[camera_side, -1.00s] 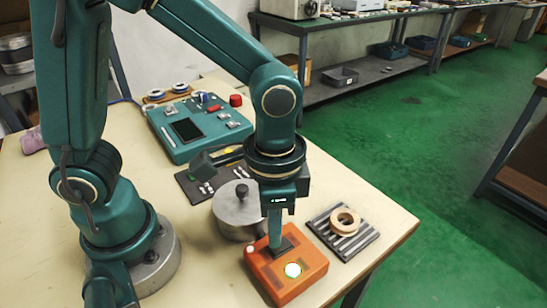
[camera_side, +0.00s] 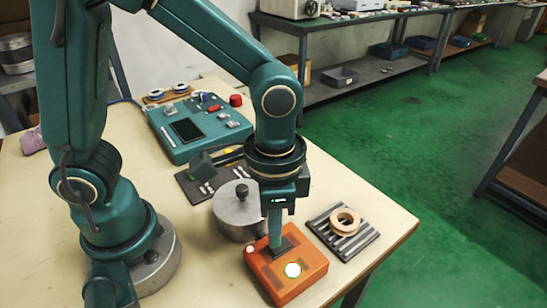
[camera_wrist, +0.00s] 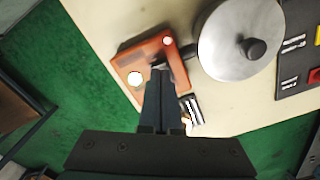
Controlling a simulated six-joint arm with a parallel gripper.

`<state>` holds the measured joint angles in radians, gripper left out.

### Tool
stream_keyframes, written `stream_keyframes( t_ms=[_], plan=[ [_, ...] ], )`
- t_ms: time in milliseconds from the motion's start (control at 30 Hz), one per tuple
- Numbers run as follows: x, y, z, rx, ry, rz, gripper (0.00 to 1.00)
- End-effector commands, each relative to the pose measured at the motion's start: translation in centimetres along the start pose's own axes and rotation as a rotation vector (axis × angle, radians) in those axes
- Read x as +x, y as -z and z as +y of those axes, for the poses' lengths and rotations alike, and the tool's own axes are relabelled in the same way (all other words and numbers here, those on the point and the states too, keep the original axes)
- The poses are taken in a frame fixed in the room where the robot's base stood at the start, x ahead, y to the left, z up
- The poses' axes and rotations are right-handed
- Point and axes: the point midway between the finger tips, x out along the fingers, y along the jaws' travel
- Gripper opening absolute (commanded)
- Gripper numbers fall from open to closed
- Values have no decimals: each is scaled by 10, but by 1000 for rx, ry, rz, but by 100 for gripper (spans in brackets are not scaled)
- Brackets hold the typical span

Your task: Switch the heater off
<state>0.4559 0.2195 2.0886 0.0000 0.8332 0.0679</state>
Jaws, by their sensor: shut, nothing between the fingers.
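An orange box (camera_side: 306,275) sits near the table's front edge, with a lit white round light (camera_side: 293,270) with a green rim and a smaller pale light at its left corner. A dark part lies on its top under my gripper. My gripper (camera_side: 276,243) is shut and empty, pointing down with its tips at that dark part; I cannot tell whether they touch it. In the wrist view the orange box (camera_wrist: 128,66) lies just beyond my fingers (camera_wrist: 160,72), which hide part of its top. A metal pot with a lid and dark knob (camera_side: 237,212) stands beside the box.
A striped rack (camera_side: 355,245) holding pale rings (camera_side: 344,221) lies right of the box. A teal control panel (camera_side: 210,135) with a screen and a red knob stands behind. A dark board (camera_side: 190,186) lies behind the pot. The table's right corner is bare.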

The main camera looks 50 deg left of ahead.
Motion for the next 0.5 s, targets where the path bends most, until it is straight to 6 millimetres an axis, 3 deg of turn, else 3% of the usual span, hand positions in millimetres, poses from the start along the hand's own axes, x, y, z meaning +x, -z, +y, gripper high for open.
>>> stream_keyframes(
  t_ms=[500],
  plan=[
    [7,0,0,0,0,-1,0]
  ],
)
